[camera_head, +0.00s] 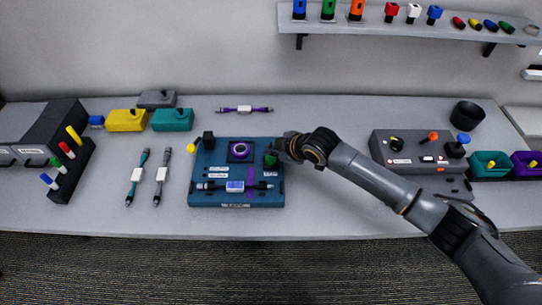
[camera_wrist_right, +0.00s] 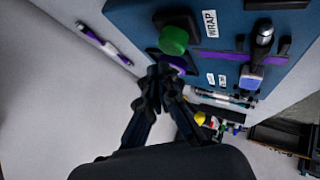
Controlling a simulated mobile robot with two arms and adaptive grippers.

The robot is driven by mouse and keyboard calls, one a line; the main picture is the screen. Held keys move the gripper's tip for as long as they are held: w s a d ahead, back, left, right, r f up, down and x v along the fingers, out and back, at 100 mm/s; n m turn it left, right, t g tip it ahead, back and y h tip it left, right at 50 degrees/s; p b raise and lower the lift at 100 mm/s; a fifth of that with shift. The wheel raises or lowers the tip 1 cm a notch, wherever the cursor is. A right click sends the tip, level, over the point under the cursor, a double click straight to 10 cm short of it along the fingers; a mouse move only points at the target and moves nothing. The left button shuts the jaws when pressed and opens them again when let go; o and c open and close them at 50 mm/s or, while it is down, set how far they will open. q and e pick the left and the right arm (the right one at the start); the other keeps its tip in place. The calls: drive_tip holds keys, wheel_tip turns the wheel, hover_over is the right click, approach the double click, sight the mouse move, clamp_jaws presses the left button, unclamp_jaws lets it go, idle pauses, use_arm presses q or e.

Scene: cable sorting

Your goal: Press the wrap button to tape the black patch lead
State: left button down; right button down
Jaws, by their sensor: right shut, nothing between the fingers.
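The blue wrapping machine (camera_head: 215,172) stands at the middle of the table. Its green wrap button (camera_head: 270,160) is at the machine's right side. In the right wrist view the green button (camera_wrist_right: 173,40) sits beside the WRAP label (camera_wrist_right: 209,23). The black patch lead (camera_head: 262,186) lies across the front of the machine, with a white and blue piece at its middle. My right gripper (camera_head: 283,148) is shut and empty, close to the button. In the right wrist view its fingertips (camera_wrist_right: 165,74) point toward the button; I cannot tell whether they touch it. My left gripper is not in view.
A purple tape roll (camera_head: 240,150) sits on the machine. Teal (camera_head: 137,176) and grey (camera_head: 161,178) leads lie to the left, a purple lead (camera_head: 244,109) behind. A dark grey device (camera_head: 385,150) stands at the right. Bare table lies in front of the machine.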

sight(273, 159)
drive_tip(key=shift+f, duration=0.15)
drive_tip(key=shift+f, duration=0.3)
idle(0.3)
drive_tip(key=shift+f+b, duration=0.5)
drive_tip(key=shift+f, duration=0.15)
idle(0.6)
drive_tip(key=shift+r, duration=0.1)
drive_tip(key=shift+r+p, duration=1)
wheel_tip(273, 159, up, 6)
drive_tip(key=p, duration=0.5)
